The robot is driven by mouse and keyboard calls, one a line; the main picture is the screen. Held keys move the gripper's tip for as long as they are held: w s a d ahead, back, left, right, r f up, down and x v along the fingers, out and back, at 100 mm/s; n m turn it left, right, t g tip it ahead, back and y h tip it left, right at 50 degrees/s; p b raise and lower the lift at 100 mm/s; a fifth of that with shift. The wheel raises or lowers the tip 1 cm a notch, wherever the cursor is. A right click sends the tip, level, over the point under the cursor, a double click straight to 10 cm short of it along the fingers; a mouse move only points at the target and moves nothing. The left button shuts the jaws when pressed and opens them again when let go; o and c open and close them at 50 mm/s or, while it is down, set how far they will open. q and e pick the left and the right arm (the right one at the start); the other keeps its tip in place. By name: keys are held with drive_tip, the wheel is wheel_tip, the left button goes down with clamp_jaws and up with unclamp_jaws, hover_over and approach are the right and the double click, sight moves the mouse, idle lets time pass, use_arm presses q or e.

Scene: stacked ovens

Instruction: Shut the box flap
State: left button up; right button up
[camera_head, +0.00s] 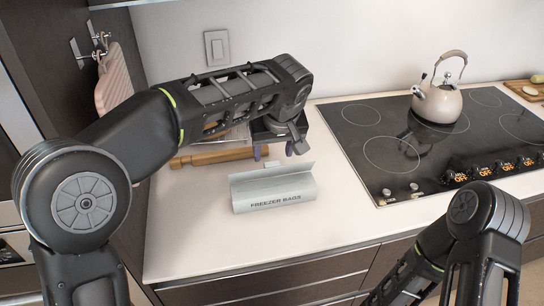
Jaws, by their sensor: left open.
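The box is a pale grey carton (275,203) marked "FREEZER BAGS", lying on the white counter left of the cooktop. Its flap (300,168) stands raised along the back edge, so the box is not closed. My left gripper (274,151) is just behind the flap, pointing down, with its two purplish fingertips apart and nothing seen between them. I cannot tell whether it touches the flap. My right arm shows at the lower right, but its gripper is out of view.
A wooden rolling pin (210,157) lies behind the box on the left. The black cooktop (350,140) is on the right, with a beige kettle (437,104) on it. A pink board (113,80) hangs on the left. The counter in front of the box is clear.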

sight(272, 163)
use_arm(q)
drive_tip(key=x, duration=0.4)
drive_tip(key=shift+c, duration=0.6)
drive_tip(key=shift+f, duration=0.1)
clamp_jaws()
